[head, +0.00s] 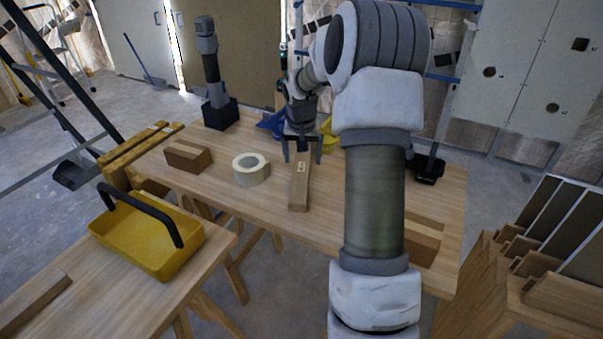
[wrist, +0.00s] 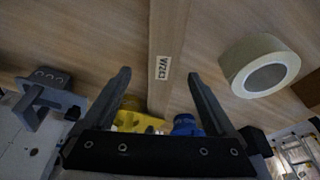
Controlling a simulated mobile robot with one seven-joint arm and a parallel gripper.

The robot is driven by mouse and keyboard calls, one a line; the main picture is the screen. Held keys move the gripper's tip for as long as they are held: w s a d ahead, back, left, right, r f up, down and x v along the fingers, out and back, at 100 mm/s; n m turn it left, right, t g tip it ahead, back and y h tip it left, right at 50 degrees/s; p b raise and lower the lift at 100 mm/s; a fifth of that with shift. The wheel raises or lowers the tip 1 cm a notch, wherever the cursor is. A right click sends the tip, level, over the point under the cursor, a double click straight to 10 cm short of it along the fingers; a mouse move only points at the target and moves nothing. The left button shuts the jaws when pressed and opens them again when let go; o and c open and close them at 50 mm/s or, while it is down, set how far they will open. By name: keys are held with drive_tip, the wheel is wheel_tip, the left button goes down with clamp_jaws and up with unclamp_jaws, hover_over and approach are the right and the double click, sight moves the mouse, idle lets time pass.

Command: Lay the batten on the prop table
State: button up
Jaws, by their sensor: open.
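A wooden batten (head: 299,190) with a white label lies flat on the large wooden table (head: 322,222) in the head view. In the wrist view the batten (wrist: 166,35) runs up the picture, its label (wrist: 162,68) near the fingertips. My gripper (head: 302,157) is over the batten's far end, pointing down. In the wrist view my gripper (wrist: 159,76) is open, with one finger on each side of the batten and a gap on both sides. I cannot tell whether the fingertips reach down to its height. The pictures do not mark which table is the prop table.
A tape roll (head: 251,169) and a brown block (head: 188,156) lie left of the batten. A dark cylindrical device (head: 219,110) stands at the back left. A yellow tray (head: 148,245) and a wooden strip (head: 36,303) are on the nearer left table (head: 195,268).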

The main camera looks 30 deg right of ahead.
sight(302, 167)
drive_tip(key=b+x, duration=0.1)
drive_tip(key=x, duration=0.3)
drive_tip(key=shift+w+f, duration=0.15)
drive_tip(key=shift+w, duration=0.1)
clamp_jaws()
